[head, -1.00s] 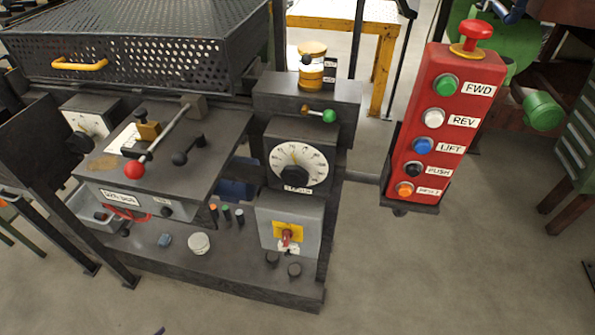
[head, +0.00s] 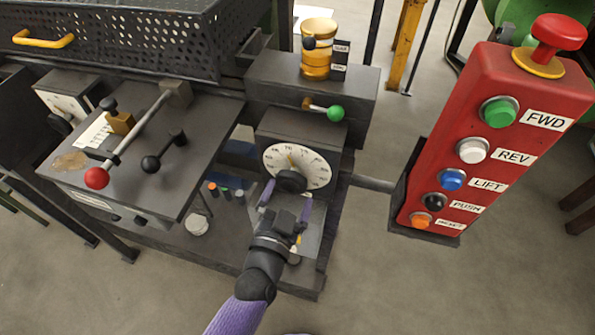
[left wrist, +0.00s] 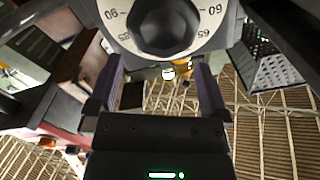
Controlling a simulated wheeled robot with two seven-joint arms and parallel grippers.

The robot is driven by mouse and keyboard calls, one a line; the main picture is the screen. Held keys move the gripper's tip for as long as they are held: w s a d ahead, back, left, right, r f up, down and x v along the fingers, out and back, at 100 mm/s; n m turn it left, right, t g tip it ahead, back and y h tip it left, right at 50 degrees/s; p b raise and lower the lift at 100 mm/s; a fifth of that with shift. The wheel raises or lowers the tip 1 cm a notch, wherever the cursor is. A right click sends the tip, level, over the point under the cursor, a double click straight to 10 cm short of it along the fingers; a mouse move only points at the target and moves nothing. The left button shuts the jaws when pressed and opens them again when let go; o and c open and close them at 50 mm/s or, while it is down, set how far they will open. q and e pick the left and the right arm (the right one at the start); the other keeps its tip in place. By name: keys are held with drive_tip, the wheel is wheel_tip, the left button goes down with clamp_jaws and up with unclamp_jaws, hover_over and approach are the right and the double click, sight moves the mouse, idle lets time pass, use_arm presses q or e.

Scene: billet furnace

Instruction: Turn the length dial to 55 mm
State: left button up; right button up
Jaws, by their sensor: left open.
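The length dial (head: 313,164) is a round white face with black numbers and a black knob (head: 291,181) on the front of a dark box. A small yellowish mark shows near its upper left. In the left wrist view the knob (left wrist: 165,25) fills the top, and some numbers around it show upside down. My left gripper (head: 287,198) is open just below and in front of the knob. Its two purple fingers stand apart with nothing between them, and the left wrist view shows the gripper (left wrist: 159,68) short of the knob. My right gripper is not in view.
A green-knobbed lever (head: 335,113) sits above the dial, with a yellow cylinder (head: 317,58) behind it. A red button box (head: 480,140) stands to the right. A red-knobbed lever (head: 97,177) is on the left panel. Small colored pegs (head: 225,191) stand left of my gripper.

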sight(281, 182)
use_arm(q)
drive_tip(key=b+x, duration=0.1)
drive_tip(key=x, duration=0.4)
drive_tip(key=shift+f, duration=0.1)
drive_tip(key=c, duration=0.9)
drive_tip(key=shift+n, duration=0.3)
drive_tip(key=n, duration=0.3)
drive_tip(key=shift+w+a+n, duration=0.15)
drive_tip(key=shift+a+n, duration=0.15)
drive_tip(key=shift+a, duration=0.05)
drive_tip(key=n, duration=0.3)
drive_tip(key=shift+a+n, duration=0.3)
drive_tip(key=n, duration=0.4)
drive_tip(key=shift+w+a+f, duration=0.15)
drive_tip(key=shift+a+f, duration=0.1)
drive_tip(key=shift+a, duration=0.1)
drive_tip(key=shift+w+a+f+n+b, duration=0.1)
drive_tip(key=shift+n+b, duration=0.15)
drive_tip(key=shift+n, duration=0.55)
drive_tip(key=shift+a+f+n+b, duration=0.1)
drive_tip(key=shift+n+b, duration=0.1)
drive_tip(key=shift+n, duration=0.6)
drive_tip(key=shift+a+f+n+b, duration=0.1)
drive_tip(key=shift+n+b, duration=0.15)
drive_tip(key=shift+n, duration=0.55)
drive_tip(key=shift+c, duration=0.2)
